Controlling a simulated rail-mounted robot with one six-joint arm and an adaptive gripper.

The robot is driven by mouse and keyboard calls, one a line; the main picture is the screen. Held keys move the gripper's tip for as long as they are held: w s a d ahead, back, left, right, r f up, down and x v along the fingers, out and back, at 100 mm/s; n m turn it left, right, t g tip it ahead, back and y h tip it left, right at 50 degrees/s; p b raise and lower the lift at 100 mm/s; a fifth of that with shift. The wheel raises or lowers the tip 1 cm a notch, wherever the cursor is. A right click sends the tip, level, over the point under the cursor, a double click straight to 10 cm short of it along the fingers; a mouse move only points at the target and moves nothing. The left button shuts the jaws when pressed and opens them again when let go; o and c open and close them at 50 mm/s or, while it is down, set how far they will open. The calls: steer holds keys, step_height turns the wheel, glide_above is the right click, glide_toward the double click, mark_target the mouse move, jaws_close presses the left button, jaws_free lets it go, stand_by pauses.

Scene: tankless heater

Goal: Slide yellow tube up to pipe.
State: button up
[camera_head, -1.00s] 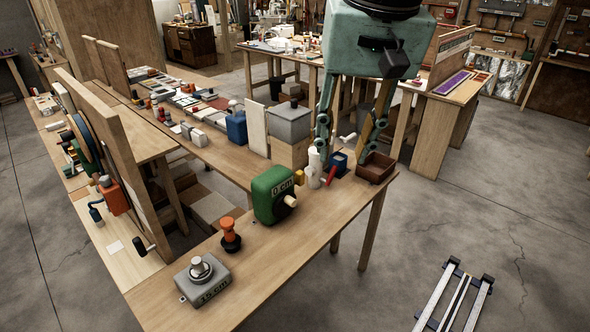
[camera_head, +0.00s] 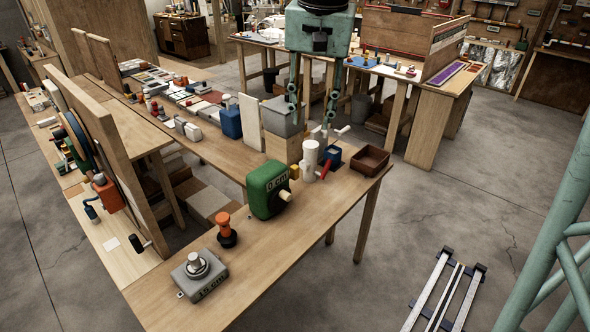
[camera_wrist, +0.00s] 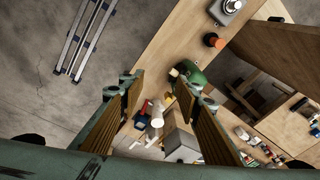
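A small yellow piece (camera_head: 295,172), probably the yellow tube, is beside a white upright cylinder (camera_head: 310,157) near the bench's far end. It also shows in the wrist view (camera_wrist: 169,102), next to the white cylinder (camera_wrist: 157,119). I cannot tell for sure which part is the pipe, or whether the yellow piece touches it. My gripper (camera_head: 311,119) is open and empty, behind and above the cylinder in the head view. In the wrist view my gripper (camera_wrist: 163,84) has its fingers wide apart, with these parts showing between them and nothing held.
A green box (camera_head: 266,190) marked "0 cm" stands in front of the yellow piece. A red handle (camera_head: 326,170), blue box (camera_head: 331,157) and brown tray (camera_head: 370,160) are to the right. A grey box (camera_head: 282,116) stands behind. The bench's front right is clear.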

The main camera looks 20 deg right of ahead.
steer(key=w+d+f+m+g+p, duration=0.1)
steer(key=w+f, duration=0.3)
steer(key=w, duration=0.4)
steer(key=w+f+m+p, duration=0.1)
steer(key=w+f+m, duration=0.1)
steer(key=w+f, duration=0.35)
steer(key=m+g+p, duration=0.1)
steer(key=m, duration=0.2)
glide_above(295, 166)
step_height(295, 166, down, 15)
steer(key=shift+a+r, duration=0.1)
steer(key=shift+s, duration=0.1)
steer(key=shift+f, duration=6.9)
